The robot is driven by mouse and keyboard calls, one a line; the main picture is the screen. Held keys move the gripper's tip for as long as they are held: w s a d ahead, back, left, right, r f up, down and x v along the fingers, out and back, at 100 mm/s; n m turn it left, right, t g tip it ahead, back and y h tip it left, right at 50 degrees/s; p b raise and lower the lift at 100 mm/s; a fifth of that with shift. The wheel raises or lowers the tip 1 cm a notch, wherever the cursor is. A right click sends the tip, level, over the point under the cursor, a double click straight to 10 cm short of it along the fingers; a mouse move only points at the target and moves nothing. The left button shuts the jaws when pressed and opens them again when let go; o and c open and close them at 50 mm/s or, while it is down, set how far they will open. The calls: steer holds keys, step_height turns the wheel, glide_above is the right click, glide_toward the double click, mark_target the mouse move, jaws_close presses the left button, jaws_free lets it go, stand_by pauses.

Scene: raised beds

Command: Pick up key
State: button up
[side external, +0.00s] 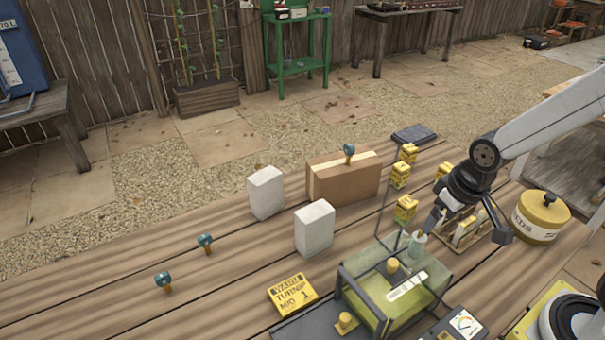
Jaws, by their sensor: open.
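Three small keys with teal heads and brass-coloured shafts are in view. One key (163,281) is on the wooden table at the left, and a second key (205,243) is a little behind it. A third key (349,152) shows at the top of a brown cardboard box (343,180); whether it touches the box is hard to tell. My gripper (467,228) is at the right, pointing down with its fingers apart and nothing seen between them. It is well to the right of all three keys.
Two white blocks (266,193) (314,229) stand near the box. A green-glazed case (437,268) with a dark frame, yellow blocks on a rack (405,209) and a seeds tin (541,216) crowd my gripper. The table's left is mostly clear.

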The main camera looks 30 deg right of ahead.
steer(key=shift+w+v, duration=0.55)
steer(key=shift+v, duration=1.85)
steer(key=w+a+n+t+h, duration=0.1)
steer(key=w+a+n+t, duration=0.1)
steer(key=w+a+n, duration=0.35)
steer(key=w+a+r+n+t+h, duration=0.1)
steer(key=w+a+n+t, duration=0.15)
steer(key=w+n, duration=0.65)
steer(key=w+a+n+t+h, duration=0.1)
steer(key=w+a+n, duration=0.3)
steer(key=w+n, duration=0.3)
steer(key=w+a+f+n+t+y, duration=0.1)
steer(key=w+a+n+t+y, duration=0.15)
steer(key=a+n, duration=0.75)
steer(key=w+a+n+t+y, duration=0.2)
steer(key=w+a+n+t, duration=0.3)
steer(key=a, duration=0.8)
steer(key=n+g, duration=0.1)
steer(key=g, duration=0.1)
glide_toward(206, 245)
steer(key=w+r, duration=0.2)
steer(key=w, duration=0.1)
steer(key=shift+d, duration=0.4)
steer(key=shift+f, duration=0.65)
